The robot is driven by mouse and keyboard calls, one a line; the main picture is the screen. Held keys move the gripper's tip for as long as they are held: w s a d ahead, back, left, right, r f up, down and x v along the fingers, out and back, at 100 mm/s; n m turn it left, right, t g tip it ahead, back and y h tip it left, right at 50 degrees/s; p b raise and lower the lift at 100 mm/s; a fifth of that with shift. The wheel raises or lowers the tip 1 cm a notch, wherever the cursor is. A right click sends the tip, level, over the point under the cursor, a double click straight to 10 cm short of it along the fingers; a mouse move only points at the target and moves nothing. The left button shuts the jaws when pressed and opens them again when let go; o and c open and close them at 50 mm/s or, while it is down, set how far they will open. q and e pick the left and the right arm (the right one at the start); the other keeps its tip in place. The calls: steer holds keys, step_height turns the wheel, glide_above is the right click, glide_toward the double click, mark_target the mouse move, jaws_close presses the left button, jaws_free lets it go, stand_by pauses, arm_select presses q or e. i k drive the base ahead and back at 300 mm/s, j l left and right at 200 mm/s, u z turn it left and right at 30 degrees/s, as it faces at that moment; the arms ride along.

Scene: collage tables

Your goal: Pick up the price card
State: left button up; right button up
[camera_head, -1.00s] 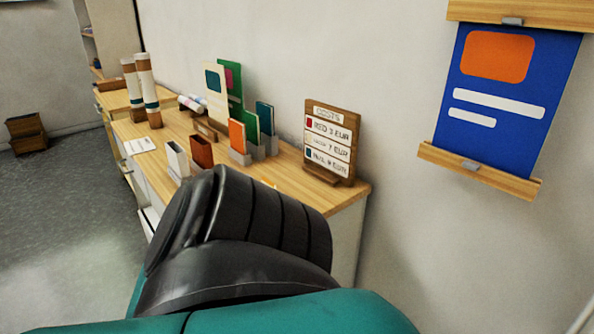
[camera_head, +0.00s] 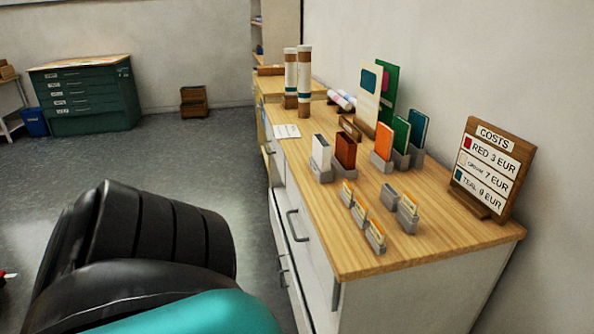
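A wooden sign headed COSTS (camera_head: 493,168) stands upright, leaning back slightly, at the right end of the wooden counter top (camera_head: 440,237). It lists red 3 EUR, cream 7 EUR and teal 9 EUR. A flat white card (camera_head: 287,131) with small unreadable print lies near the counter's left edge. I cannot tell for certain which of these is the price card. One of my arms, black and teal, fills the lower left, apart from both. Neither gripper shows.
Small grey holders with cards (camera_head: 375,236) stand on the counter's front part. Taller holders with a white (camera_head: 321,152), a brown (camera_head: 345,149) and an orange piece (camera_head: 382,141) stand behind them. Two tubes (camera_head: 304,80) stand farther back. The floor (camera_head: 190,155) left of the counter is open.

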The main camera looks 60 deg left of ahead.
mark_target(361, 209)
steer(key=u, duration=1.6)
steer(key=z, duration=3.05)
steer(key=u, duration=0.45)
steer(key=j+u, duration=0.1)
steer(key=u, duration=0.35)
steer(key=j+u, duration=0.1)
steer(key=u, duration=0.35)
steer(key=j+u, duration=0.1)
steer(key=u, duration=0.8)
steer(key=j+u, duration=0.15)
steer(key=u, duration=0.3)
